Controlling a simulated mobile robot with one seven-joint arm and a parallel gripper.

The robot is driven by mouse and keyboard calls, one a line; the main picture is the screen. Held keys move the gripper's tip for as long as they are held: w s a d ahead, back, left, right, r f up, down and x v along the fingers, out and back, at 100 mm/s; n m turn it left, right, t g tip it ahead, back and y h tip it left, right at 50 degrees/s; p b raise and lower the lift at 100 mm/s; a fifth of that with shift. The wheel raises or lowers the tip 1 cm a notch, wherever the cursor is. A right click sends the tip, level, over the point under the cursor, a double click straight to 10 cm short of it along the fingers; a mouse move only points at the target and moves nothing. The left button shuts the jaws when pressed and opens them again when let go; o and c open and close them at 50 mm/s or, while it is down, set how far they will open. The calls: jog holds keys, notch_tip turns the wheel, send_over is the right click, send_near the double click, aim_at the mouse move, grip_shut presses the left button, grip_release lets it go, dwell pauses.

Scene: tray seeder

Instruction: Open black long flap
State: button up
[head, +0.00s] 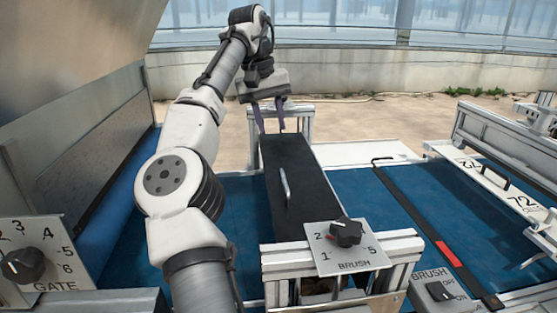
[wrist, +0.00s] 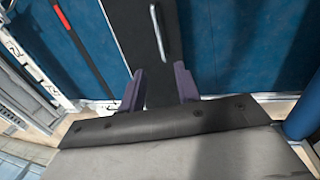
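The black long flap (head: 290,208) is a narrow dark panel running away from me between two metal frames, and it lies flat. A silver bar handle (head: 285,184) stands on its middle. My gripper (head: 270,127) is above the far end of the flap, pointing down, with its purple fingers apart and nothing between them. In the wrist view the flap (wrist: 128,30) runs up from between the open fingers (wrist: 160,70). The handle (wrist: 158,32) shows beyond the fingertips, apart from them.
A brush dial (head: 346,233) sits on the near frame, and a gate dial (head: 22,266) is at the lower left. A blue belt (head: 370,200) lies on both sides. A thin black bar with a red mark (head: 448,254) crosses the belt at right.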

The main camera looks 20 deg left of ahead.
jog(key=b, duration=0.1)
send_near(284, 177)
jog(key=f, duration=0.5)
jog(key=d+f, duration=0.1)
jog(key=f, duration=0.1)
jog(key=shift+w+f, duration=0.3)
jog(key=shift+f, duration=0.05)
grip_shut()
